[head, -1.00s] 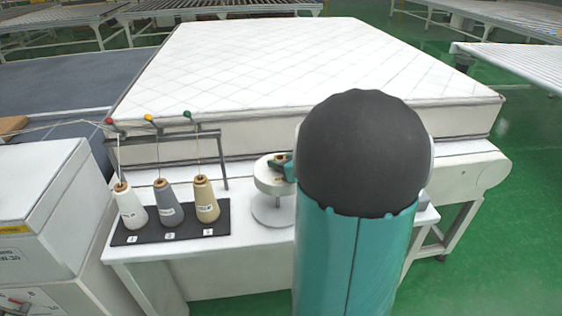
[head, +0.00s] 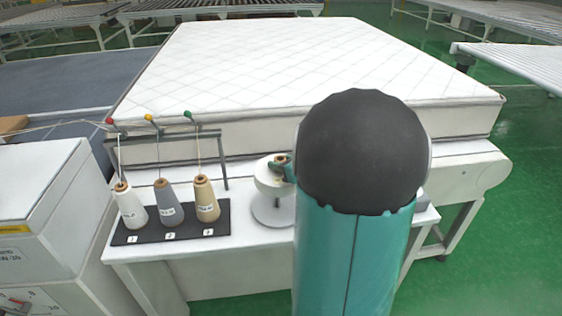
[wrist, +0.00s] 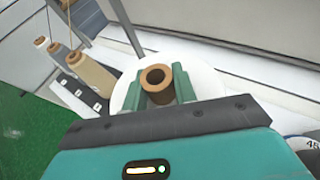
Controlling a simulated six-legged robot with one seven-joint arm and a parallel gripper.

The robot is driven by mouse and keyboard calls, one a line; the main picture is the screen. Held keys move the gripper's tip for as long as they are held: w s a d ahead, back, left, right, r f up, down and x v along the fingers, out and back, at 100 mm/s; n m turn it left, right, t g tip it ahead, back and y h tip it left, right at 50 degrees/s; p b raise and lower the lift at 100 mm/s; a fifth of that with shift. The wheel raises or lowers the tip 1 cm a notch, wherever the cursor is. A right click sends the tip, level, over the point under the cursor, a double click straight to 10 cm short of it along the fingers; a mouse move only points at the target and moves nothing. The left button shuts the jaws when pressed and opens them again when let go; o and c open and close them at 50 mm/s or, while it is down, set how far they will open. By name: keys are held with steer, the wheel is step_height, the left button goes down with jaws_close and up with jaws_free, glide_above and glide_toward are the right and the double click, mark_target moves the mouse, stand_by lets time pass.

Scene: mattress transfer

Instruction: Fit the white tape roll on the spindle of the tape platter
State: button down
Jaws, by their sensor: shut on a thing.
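The white tape roll (head: 267,183), with a brown cardboard core, is at the middle of the table in the head view. My gripper (head: 281,166) is at its top, partly hidden behind my arm. In the wrist view my gripper (wrist: 157,86) has its two teal fingers shut on either side of the brown core, and the white roll (wrist: 207,80) spreads out beneath them. The tape platter (head: 262,216) is a grey disc directly below the roll in the head view. The spindle is mostly hidden by the roll, and I cannot tell how far it enters the core.
Left of the platter, white, grey and tan thread cones (head: 207,202) stand on a black mat (head: 222,228), with a thread frame (head: 222,160) behind them. A quilted mattress (head: 290,65) lies behind the table. A round object (wrist: 302,143) shows at the wrist view's lower right.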

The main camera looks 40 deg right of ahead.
steer(key=shift+f, duration=0.4)
steer(key=c, duration=1)
jaws_free()
steer(key=shift+f, duration=0.1)
steer(key=shift+c, duration=0.2)
steer(key=v, duration=1.3)
steer(key=shift+s+r, duration=0.2)
steer(key=shift+s, duration=0.15)
